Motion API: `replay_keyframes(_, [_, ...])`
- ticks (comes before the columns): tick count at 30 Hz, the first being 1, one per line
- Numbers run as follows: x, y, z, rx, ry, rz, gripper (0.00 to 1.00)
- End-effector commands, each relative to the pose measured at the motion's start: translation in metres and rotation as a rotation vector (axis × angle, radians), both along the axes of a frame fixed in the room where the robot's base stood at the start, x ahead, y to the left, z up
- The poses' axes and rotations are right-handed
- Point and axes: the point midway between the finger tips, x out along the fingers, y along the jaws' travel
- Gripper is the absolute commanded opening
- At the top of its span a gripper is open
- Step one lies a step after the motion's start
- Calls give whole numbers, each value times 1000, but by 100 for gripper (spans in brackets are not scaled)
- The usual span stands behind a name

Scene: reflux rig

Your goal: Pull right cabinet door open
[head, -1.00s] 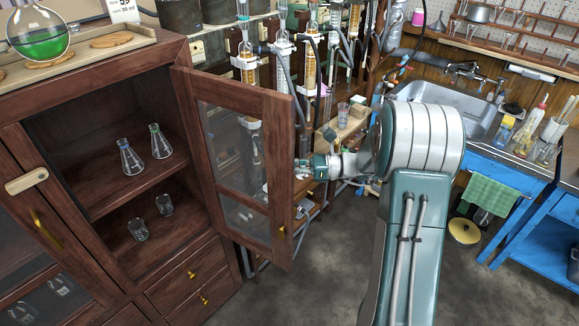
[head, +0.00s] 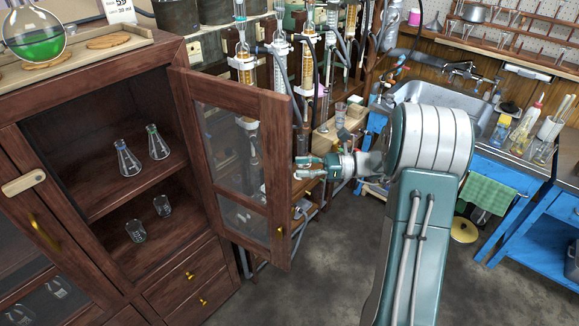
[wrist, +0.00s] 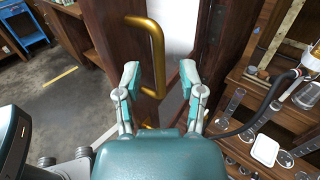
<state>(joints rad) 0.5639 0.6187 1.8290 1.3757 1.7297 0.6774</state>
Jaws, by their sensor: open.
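The right cabinet door (head: 273,150), brown wood with glass panes, stands swung wide open from the cabinet (head: 222,215) in the head view. The shelves behind it are exposed. My gripper (head: 297,167) is open and empty just right of the door's free edge. In the wrist view, the door's brass handle (wrist: 157,50) appears between the spread fingers of my gripper (wrist: 159,75), in front of the fingertips. I cannot tell whether a finger touches it. A small yellow part (head: 281,231) shows low on the door's edge in the head view.
Conical flasks (head: 127,160) and beakers (head: 136,231) stand on the cabinet shelves. Glass columns (head: 281,65) and tubing stand close behind the door. A blue sink bench (head: 520,190) is at the right. The floor (head: 330,270) before the door is clear.

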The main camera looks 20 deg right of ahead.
Motion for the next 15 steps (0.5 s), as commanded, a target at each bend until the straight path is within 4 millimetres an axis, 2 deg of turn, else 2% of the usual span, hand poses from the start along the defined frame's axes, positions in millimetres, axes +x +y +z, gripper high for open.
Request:
replay_keyframes(3, [-8,-27,-1,0,1,-5,51])
replay_keyframes(9, [-19,-62,-1,1,2,-3,51])
replay_keyframes(15, [-24,-77,-1,1,1,0,51])
